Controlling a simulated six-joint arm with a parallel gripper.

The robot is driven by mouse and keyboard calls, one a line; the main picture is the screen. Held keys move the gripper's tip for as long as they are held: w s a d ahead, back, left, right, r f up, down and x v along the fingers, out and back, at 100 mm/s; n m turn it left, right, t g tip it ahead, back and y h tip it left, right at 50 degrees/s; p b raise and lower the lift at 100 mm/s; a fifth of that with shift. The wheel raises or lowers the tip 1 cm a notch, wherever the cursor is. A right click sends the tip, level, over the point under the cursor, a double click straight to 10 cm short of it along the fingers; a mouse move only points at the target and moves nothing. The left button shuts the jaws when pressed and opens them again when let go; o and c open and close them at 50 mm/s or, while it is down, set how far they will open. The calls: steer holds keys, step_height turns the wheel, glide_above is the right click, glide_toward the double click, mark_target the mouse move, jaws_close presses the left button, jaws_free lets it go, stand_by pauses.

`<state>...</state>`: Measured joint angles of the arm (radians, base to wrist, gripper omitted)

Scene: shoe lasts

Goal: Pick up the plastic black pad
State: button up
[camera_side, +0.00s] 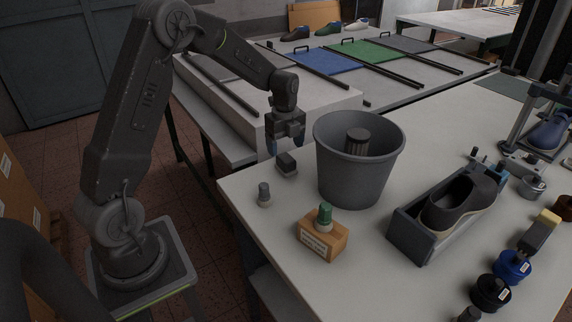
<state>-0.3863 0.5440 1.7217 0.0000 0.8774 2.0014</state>
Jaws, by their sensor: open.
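A small dark block (287,165), which looks like the black pad, lies on the near white table (235,187) close to its left edge, left of a grey bucket. My gripper (286,146) points down just above and behind this block, with its fingers apart. I see nothing between the fingers. I cannot tell the exact gap between fingertips and block.
The tall grey bucket (355,185) stands right beside my gripper. A small grey cylinder (264,195) and a wooden block (322,240) with a green-topped piece are in front. A dark shoe (462,203) sits in a grey holder farther right.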

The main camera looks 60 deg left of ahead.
mark_target(286, 157)
steer(key=shift+w+f, duration=0.1)
steer(key=shift+f, duration=3.3)
steer(key=shift+c, duration=0.3)
steer(key=c, duration=0.9)
steer(key=shift+c, duration=0.4)
steer(key=shift+r, duration=0.2)
